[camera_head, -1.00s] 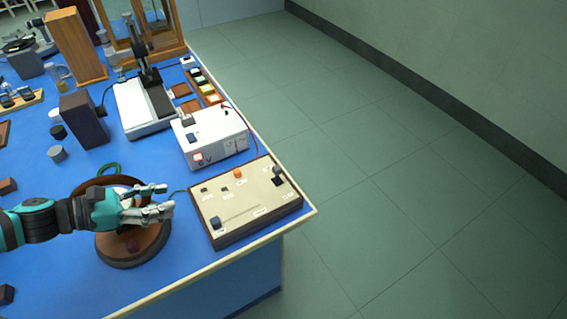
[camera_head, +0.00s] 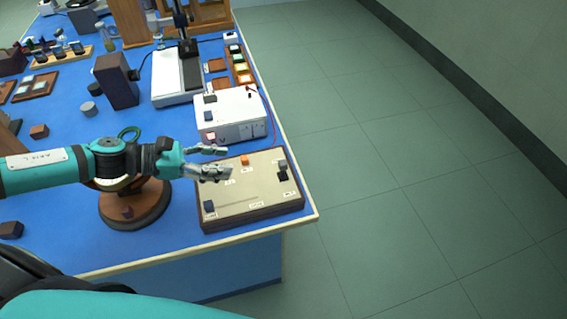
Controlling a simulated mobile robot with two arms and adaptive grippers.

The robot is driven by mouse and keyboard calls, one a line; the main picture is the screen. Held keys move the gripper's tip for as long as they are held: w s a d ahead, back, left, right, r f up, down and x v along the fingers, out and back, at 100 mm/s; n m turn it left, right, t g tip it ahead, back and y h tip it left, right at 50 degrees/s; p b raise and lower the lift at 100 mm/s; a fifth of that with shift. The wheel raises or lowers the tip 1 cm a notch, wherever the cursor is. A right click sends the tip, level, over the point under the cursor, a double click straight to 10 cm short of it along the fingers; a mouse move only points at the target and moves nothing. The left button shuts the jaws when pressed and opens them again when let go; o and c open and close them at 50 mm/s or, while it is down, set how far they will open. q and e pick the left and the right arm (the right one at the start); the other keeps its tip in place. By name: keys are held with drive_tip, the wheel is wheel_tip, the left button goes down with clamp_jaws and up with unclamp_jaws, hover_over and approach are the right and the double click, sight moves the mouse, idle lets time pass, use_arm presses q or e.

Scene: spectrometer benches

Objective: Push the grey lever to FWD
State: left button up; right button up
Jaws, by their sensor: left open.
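A beige control box (camera_head: 250,203) with dark sides lies near the right front corner of the blue bench. A small dark grey lever (camera_head: 282,164) stands at its right end, above a black part. Its labels are too small to read. An orange knob (camera_head: 245,160) is at the box's back edge and a dark blue knob (camera_head: 209,206) at its front left. My left gripper (camera_head: 225,161) is open and empty, its fingers pointing right over the box's back left part. It is left of the lever and apart from it. My right gripper is not in view.
A white power unit (camera_head: 228,117) with a red wire stands just behind the box. A round brown base (camera_head: 135,215) sits below my left forearm. A dark upright block (camera_head: 117,82) and a white instrument (camera_head: 178,88) stand farther back. Floor is free beyond the bench's right edge.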

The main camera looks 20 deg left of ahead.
use_arm(q)
drive_tip(key=d, duration=0.1)
drive_tip(key=p, duration=0.2)
approach(282, 162)
drive_tip(key=p+x, duration=0.3)
drive_tip(key=x, duration=0.6)
drive_tip(key=shift+w+d, duration=0.1)
drive_tip(key=shift+d, duration=0.15)
drive_tip(key=shift+w+d+f+p, duration=0.15)
drive_tip(key=shift+d+f+p, duration=0.05)
drive_tip(key=shift+d+p, duration=0.1)
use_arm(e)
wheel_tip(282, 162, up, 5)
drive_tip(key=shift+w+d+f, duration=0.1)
use_arm(q)
drive_tip(key=c, duration=0.9)
clamp_jaws()
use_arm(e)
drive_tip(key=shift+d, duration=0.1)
